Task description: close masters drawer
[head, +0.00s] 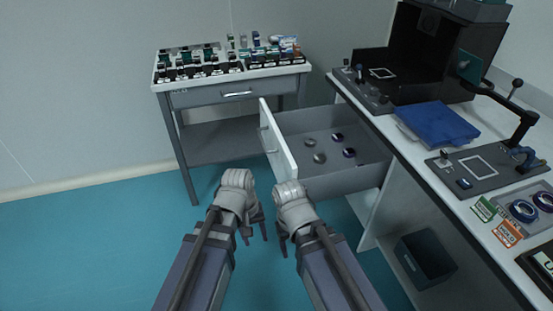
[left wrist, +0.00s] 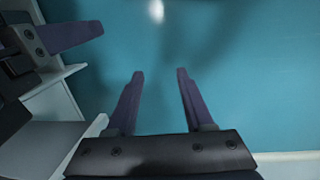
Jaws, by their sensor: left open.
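The drawer (head: 335,184) under the right bench is pulled out and stands open to the left. Its white front panel (head: 276,143) has a handle and faces left. Several small dark and grey discs (head: 337,137) lie spread on its floor. My left gripper (head: 254,232) is in front of the drawer, low and left of its front panel, not touching it. In the left wrist view its fingers (left wrist: 160,90) are apart and empty over the teal floor. My right gripper (head: 285,242) is just beside it, near the drawer's near corner; its finger opening is unclear.
A small grey table (head: 238,93) with racks of parts stands at the back. The right bench (head: 465,210) carries a black instrument (head: 445,45), a blue folded item (head: 437,124) and fixtures. A dark bin (head: 425,258) sits beneath it. The teal floor on the left is clear.

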